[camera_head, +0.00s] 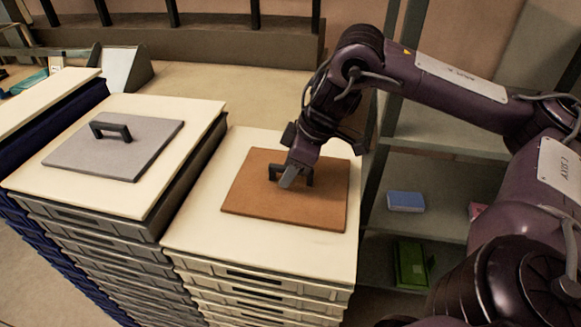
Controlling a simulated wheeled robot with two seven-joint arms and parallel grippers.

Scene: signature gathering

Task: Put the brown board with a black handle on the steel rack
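The brown board (315,205) lies flat on the cream top of the middle-right stack of crates. Its black handle (306,176) stands up near the board's middle. I cannot tell whether the fingers are closed on the handle. The steel rack (440,143) stands to the right, partly behind my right arm, with shelves at several heights. My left gripper is not in view.
A grey board (115,150) with a black handle lies on the crate stack (205,125) to the left. A blue box (406,202) and a green item (411,263) sit on the rack's lower shelves. The rack's upright (374,160) stands close beside the brown board's stack.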

